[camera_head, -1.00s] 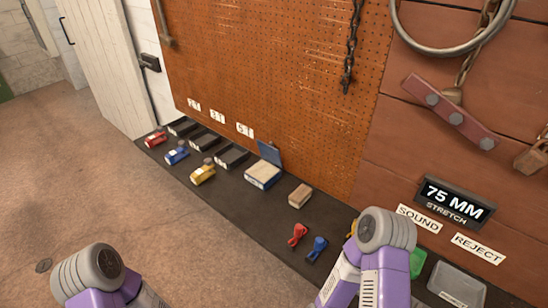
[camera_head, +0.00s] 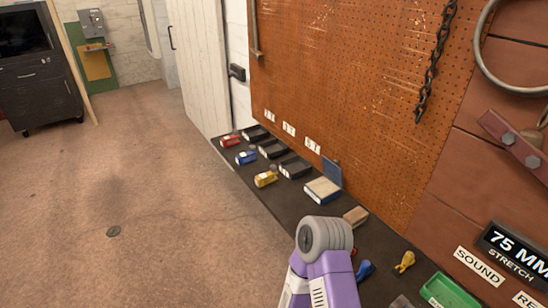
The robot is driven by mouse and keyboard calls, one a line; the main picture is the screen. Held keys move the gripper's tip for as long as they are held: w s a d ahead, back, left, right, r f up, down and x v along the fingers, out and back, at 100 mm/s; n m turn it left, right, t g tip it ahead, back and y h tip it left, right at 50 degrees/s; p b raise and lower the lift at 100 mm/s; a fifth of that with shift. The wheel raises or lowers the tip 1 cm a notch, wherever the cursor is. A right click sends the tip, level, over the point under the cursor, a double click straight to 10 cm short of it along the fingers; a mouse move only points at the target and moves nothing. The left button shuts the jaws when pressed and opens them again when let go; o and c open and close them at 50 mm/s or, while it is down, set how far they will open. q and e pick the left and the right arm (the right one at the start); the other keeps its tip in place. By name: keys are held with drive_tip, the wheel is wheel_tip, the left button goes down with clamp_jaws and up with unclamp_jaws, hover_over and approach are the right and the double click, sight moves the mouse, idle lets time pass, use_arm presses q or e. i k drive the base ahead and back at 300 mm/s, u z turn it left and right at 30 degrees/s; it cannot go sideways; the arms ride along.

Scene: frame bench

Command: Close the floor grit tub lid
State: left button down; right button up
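I cannot make out a floor grit tub or its lid on the visible floor (camera_head: 130,185). The one raised lid in sight is a small blue one (camera_head: 332,172), standing up at the back of a pale box (camera_head: 322,192) on the dark bench top. A purple and grey arm of mine, seemingly the right, reaches up from the bottom centre and covers part of the bench front. Neither gripper shows in the head view.
The bench holds red (camera_head: 230,140), blue (camera_head: 246,157) and yellow (camera_head: 265,179) items, black trays (camera_head: 295,168), a tan block (camera_head: 355,216) and a green tray (camera_head: 448,292). A black cabinet (camera_head: 40,85) stands far left.

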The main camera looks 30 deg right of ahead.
sight(331, 170)
drive_tip(key=u, duration=0.55)
drive_tip(key=i, duration=1.15)
drive_tip(key=z, duration=0.65)
